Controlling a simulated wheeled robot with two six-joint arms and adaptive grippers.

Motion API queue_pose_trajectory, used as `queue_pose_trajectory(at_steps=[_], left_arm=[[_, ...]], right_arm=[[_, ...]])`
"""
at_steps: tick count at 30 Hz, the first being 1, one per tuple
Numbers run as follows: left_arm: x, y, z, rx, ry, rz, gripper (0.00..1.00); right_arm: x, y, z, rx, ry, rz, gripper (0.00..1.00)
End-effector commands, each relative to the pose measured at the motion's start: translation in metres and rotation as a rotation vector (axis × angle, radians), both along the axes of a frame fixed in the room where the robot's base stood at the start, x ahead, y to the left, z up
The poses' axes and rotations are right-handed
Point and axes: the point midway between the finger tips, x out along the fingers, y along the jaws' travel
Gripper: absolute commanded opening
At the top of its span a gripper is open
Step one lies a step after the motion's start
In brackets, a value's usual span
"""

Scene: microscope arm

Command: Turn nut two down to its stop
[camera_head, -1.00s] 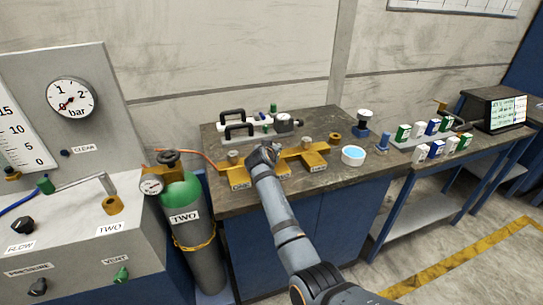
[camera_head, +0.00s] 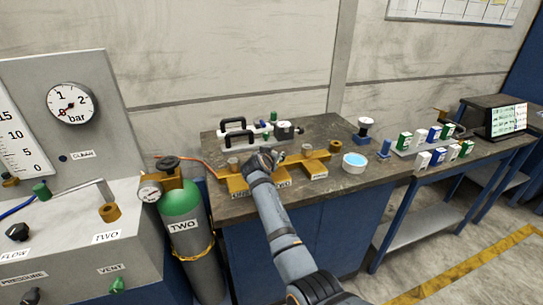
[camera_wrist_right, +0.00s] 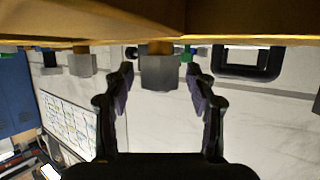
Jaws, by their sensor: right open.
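Brass blocks (camera_head: 237,184) with upright nuts stand along the front of the bench. Their front labels are too blurred to read surely. My right gripper (camera_head: 264,160) is over the middle of this row and hides part of it. In the right wrist view, which looks upside down, my right gripper (camera_wrist_right: 160,77) is open with dark fingers on both sides of a grey hex nut (camera_wrist_right: 160,73) on a brass stem. Gaps show between the nut and both fingers. I take this for nut two, but cannot read its label there. My left gripper is out of view.
A green-topped cylinder (camera_head: 183,225) marked TWO stands left of the bench. Behind the blocks is a fixture with black handles (camera_head: 238,132). A white dish with blue contents (camera_head: 354,163) lies to the right.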

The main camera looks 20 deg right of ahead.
Motion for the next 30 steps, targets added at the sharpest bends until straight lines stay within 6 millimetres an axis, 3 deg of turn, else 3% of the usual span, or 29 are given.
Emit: queue_pose_trajectory(at_steps=[7, 15, 19, 30], left_arm=[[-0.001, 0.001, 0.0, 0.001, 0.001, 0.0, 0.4], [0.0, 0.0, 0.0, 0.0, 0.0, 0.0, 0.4], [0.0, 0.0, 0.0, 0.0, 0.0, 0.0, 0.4], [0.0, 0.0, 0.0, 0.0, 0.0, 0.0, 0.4]], right_arm=[[0.001, 0.0, 0.013, 0.0, -0.005, -0.001, 0.57], [0.001, 0.0, 0.072, 0.001, -0.004, 0.0, 0.57], [0.0, 0.0, 0.091, 0.0, -0.002, 0.0, 0.57], [0.0, 0.0, 0.1, 0.0, 0.0, 0.0, 0.57]])
